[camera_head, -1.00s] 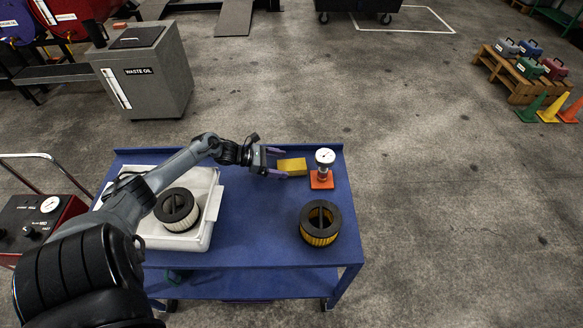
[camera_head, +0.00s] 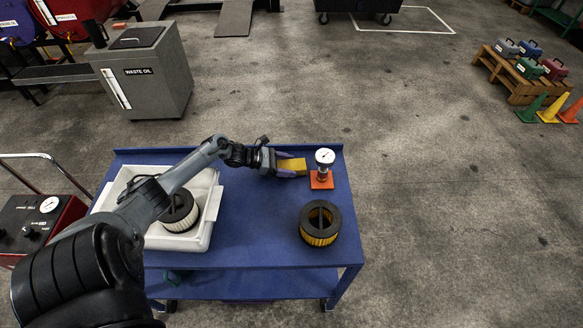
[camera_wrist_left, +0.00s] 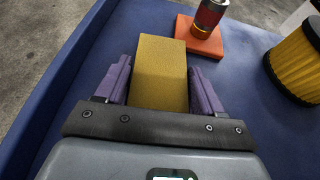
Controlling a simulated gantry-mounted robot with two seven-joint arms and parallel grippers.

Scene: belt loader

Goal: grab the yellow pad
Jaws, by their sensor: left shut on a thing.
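The yellow pad (camera_head: 294,165) is a plain block near the far edge of the blue cart top. My left gripper (camera_head: 287,164) is shut on it, with one purple finger on each side. In the left wrist view the yellow pad (camera_wrist_left: 160,72) lies between the two fingers (camera_wrist_left: 158,80), its far end reaching past them. I cannot tell whether the pad still touches the cart top. My right gripper is not in view.
A yellow-and-black filter (camera_head: 320,224) stands at front right. A white tray (camera_head: 205,236) with a pale filter (camera_head: 178,213) is on the left. The blue middle is clear.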

